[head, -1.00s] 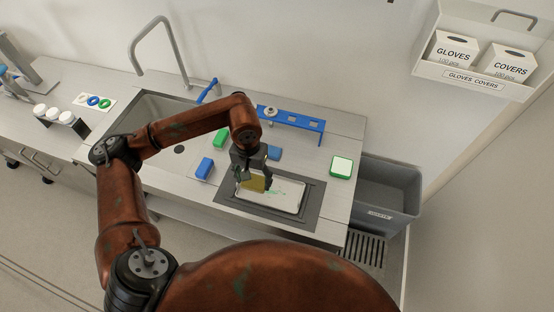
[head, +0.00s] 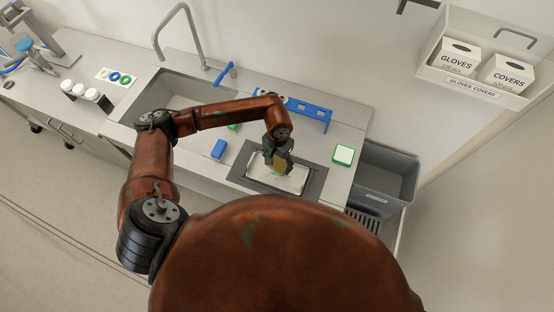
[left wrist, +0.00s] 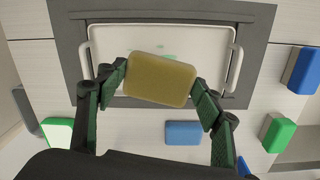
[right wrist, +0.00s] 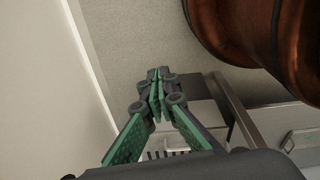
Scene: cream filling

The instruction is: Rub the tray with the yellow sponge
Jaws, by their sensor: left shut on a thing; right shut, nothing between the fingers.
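The white tray (head: 290,181) lies in a dark grey recessed frame on the counter. It has a handle at each end and green smears on its surface. The tray also shows in the left wrist view (left wrist: 108,40). I cannot tell whether the sponge touches the tray. My right gripper (right wrist: 157,100) is shut and empty in the right wrist view, away from the tray.
Blue sponges (head: 218,149) (left wrist: 183,133) and green sponges (head: 343,154) (left wrist: 277,133) lie around the tray. A blue rack (head: 310,113) stands behind it. The sink (head: 170,97) is to the left. A grey bin (head: 385,180) stands at the right end of the counter.

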